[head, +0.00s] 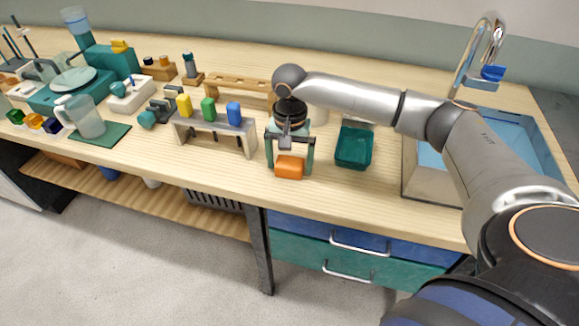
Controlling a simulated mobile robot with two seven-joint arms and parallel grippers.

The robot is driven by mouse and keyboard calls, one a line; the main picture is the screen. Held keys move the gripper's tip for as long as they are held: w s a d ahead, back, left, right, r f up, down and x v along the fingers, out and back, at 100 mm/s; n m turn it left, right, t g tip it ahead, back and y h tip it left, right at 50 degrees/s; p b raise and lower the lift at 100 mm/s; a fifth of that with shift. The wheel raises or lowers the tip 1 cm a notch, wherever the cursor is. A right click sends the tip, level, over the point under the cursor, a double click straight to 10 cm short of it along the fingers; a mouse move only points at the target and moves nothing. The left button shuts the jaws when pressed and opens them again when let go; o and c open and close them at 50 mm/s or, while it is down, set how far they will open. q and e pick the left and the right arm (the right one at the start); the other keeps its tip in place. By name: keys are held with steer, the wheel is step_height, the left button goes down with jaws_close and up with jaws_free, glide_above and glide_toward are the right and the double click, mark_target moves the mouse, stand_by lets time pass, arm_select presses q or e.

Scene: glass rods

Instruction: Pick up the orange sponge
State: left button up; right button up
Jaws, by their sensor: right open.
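The orange sponge (289,167) lies on the wooden counter near its front edge, in the middle of the head view. My right gripper (290,158) reaches down over it from the right, with one finger on the left side and one on the right side of the sponge. The gripper is open, with its fingers apart. I cannot tell whether either finger touches the sponge. The upper part of the sponge is partly hidden by the gripper. My left gripper is not in view.
A green tub (354,146) stands just right of the gripper, and a sink (428,183) lies further right. A rack (216,137) with yellow, green and blue pieces stands to the left. A clear jug (86,118) is further left. The front counter strip is clear.

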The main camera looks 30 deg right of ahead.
steer(key=c, duration=1.1)
steer(key=shift+c, duration=0.3)
steer(key=shift+r, duration=0.15)
